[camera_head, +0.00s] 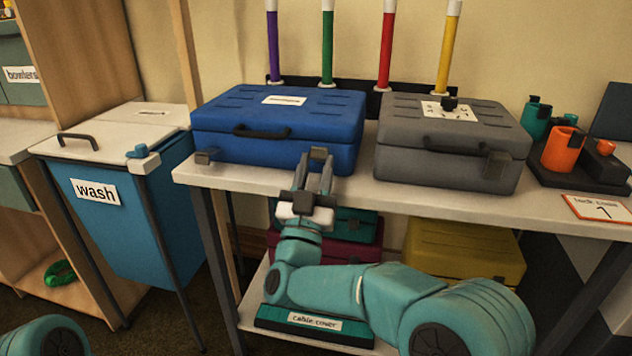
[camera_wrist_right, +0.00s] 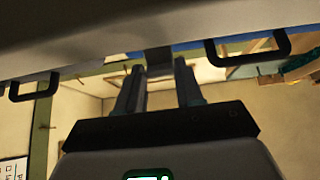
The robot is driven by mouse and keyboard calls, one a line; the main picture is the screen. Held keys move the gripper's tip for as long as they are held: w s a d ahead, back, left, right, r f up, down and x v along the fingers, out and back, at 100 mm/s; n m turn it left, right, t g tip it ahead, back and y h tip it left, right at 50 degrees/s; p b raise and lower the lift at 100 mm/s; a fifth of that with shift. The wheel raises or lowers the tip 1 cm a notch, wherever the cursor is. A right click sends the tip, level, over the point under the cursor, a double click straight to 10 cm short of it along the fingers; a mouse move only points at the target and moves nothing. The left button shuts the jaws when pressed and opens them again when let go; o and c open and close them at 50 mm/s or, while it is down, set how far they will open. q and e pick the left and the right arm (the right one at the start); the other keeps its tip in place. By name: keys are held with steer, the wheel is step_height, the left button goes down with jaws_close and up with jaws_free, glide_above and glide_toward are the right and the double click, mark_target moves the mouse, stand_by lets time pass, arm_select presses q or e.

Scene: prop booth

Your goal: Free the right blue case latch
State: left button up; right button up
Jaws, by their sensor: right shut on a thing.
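The blue case (camera_head: 277,126) lies closed on the bench, with a black handle (camera_head: 262,132) and a white label on its lid. Its right latch (camera_head: 318,152), small and dark grey, is at the front right corner. My right gripper (camera_head: 314,172) reaches up from below and is shut on that latch. In the right wrist view the fingers (camera_wrist_right: 160,84) have the grey latch (camera_wrist_right: 158,58) between their tips, partly hidden. The case's left latch (camera_head: 206,157) sits free at the front left corner. My left gripper is out of view.
A grey case (camera_head: 450,150) stands close on the right of the blue case on the bench (camera_head: 400,194). A blue wash bin (camera_head: 125,225) stands at the left. Cases and a cable cover box (camera_head: 314,322) fill the shelf below.

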stand_by(0.4)
steer(key=o, duration=1)
steer(key=shift+o, duration=0.2)
steer(key=v, duration=1.2)
steer(key=shift+p, duration=0.3)
steer(key=shift+f, duration=0.1)
